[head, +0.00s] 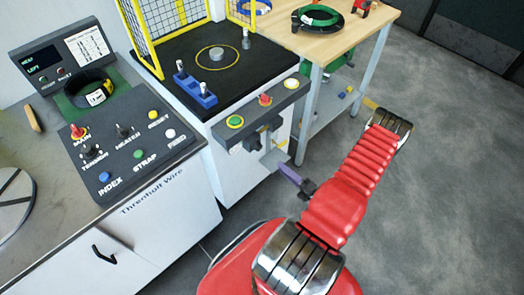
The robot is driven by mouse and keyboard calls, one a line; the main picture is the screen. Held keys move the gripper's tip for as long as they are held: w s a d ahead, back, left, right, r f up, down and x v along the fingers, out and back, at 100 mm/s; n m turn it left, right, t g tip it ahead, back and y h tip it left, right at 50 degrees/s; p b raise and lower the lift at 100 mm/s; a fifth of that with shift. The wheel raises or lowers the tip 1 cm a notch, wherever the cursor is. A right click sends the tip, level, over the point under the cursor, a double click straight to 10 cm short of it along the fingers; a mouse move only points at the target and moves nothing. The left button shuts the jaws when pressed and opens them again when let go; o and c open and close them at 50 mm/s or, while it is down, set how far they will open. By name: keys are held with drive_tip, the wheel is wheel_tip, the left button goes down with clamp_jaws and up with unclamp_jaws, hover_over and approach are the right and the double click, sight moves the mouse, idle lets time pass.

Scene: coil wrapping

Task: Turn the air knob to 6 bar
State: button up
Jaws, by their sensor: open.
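A dark fitting (252,142) is fixed to the front of the white cabinet, under the grey button bar. It looks like the air regulator, but its knob is too small to make out clearly and no pressure reading is legible. My gripper (273,157) is small in view, in front of the cabinet and just right of and below that fitting. It is open and I see nothing held in it. I cannot tell whether it touches the fitting. My red arm covers part of the view to the right.
A control console (125,145) is on the left. A wooden table (345,42) with coils stands behind. Grey floor (450,190) is clear on the right.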

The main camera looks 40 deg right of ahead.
sight(260, 149)
drive_tip(key=n, duration=1.5)
drive_tip(key=shift+d, duration=0.1)
drive_tip(key=shift+w+a, duration=0.2)
drive_tip(key=shift+w, duration=6.7)
drive_tip(key=shift+c, duration=0.6)
